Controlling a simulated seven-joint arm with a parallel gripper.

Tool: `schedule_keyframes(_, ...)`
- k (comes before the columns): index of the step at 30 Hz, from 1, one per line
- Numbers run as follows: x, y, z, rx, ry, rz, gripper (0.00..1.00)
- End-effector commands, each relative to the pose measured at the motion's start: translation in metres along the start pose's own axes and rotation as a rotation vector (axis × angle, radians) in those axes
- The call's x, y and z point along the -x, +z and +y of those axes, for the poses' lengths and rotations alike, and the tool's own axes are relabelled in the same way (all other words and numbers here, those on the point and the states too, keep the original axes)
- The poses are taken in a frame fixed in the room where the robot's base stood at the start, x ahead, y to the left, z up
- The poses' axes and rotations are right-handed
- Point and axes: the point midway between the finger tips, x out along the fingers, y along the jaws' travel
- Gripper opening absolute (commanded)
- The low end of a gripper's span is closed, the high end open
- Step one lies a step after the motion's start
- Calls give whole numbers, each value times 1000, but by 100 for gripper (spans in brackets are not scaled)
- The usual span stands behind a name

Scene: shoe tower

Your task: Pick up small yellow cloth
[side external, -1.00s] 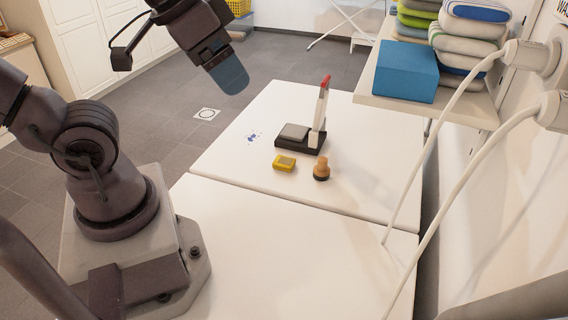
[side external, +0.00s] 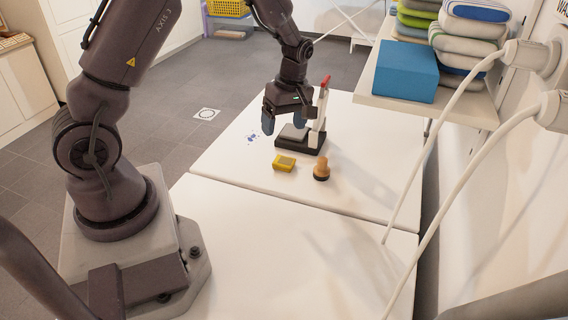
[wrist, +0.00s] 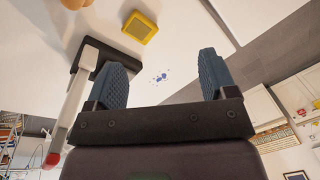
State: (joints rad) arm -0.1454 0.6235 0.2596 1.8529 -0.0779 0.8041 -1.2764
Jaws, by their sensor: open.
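The small yellow thing (side external: 284,163) lies flat on the white table and looks like a thick little block with a darker top. In the wrist view the yellow thing (wrist: 140,27) is at the upper middle, beyond my fingertips. My gripper (side external: 284,122) points down over the far part of the table, behind the yellow thing and above the black stand's left end. Its two blue fingers are spread and empty; the wrist view shows the gap between my fingers (wrist: 161,65). The gripper does not touch the yellow thing.
A black stand (side external: 312,146) with a grey pad and a red-topped white upright is close beside my gripper. A brown wooden knob-like object (side external: 321,169) stands right of the yellow thing. A shelf (side external: 450,106) holds a blue box (side external: 405,72). The near table is clear.

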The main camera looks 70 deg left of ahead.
Motion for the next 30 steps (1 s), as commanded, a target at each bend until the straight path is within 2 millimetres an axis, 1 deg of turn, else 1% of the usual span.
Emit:
schedule_keyframes(1,-9,-7,9,129,0,12,78)
schedule_keyframes(3,-10,-13,21,303,24,22,78)
schedule_keyframes(6,-2,-16,32,488,68,17,78)
schedule_keyframes(9,-1,-15,32,603,73,12,78)
schedule_keyframes(11,-2,-15,32,640,74,10,78)
schedule_keyframes(14,-11,-16,32,664,72,10,78)
schedule_keyframes(21,-55,-17,34,663,70,9,78)
schedule_keyframes(24,-69,-18,36,662,71,10,78)
schedule_keyframes(30,-83,-18,37,661,73,9,78)
